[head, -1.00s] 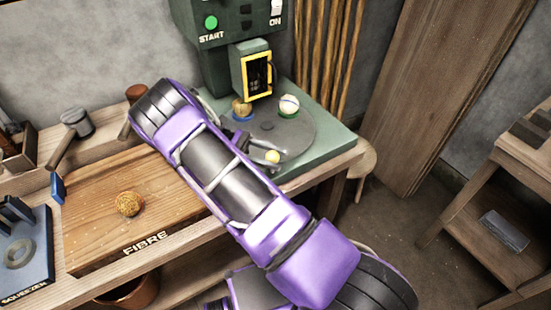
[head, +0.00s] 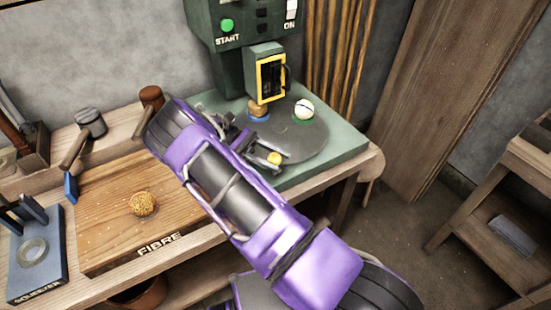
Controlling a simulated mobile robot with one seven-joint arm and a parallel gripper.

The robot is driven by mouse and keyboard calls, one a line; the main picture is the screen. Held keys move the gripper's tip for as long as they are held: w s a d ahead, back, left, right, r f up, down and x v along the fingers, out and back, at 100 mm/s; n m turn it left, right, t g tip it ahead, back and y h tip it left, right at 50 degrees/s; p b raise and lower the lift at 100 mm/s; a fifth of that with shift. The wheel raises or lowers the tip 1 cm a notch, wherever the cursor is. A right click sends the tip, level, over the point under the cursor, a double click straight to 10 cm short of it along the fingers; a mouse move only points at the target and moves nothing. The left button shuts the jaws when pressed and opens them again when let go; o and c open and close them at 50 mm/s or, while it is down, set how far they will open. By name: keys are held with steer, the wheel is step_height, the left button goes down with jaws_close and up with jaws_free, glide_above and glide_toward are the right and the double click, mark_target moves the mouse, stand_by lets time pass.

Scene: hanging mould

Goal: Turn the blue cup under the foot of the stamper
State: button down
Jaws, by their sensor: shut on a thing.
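The blue cup (head: 259,118) sits on the round grey turntable (head: 300,140), at its back left, with a brown lump on it. It is just below the yellow-framed housing (head: 271,79) of the green stamper (head: 228,62). I cannot make out the stamper's foot or whether the cup is directly beneath it. A green cup (head: 303,121) with a pale ball stands to the right. My gripper (head: 265,157) is low at the turntable's front edge, shut on a small yellow knob (head: 274,158). My forearm hides the turntable's left part.
A blue squeezer (head: 36,270) is at the far left. Mallets (head: 88,128) lie behind the board. Wooden poles (head: 340,55) lean right of the stamper.

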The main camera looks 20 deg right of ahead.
steer(key=shift+c, duration=2.2)
jaws_free()
steer(key=shift+r, duration=0.1)
step_height(320, 180, up, 10)
steer(key=p, duration=0.3)
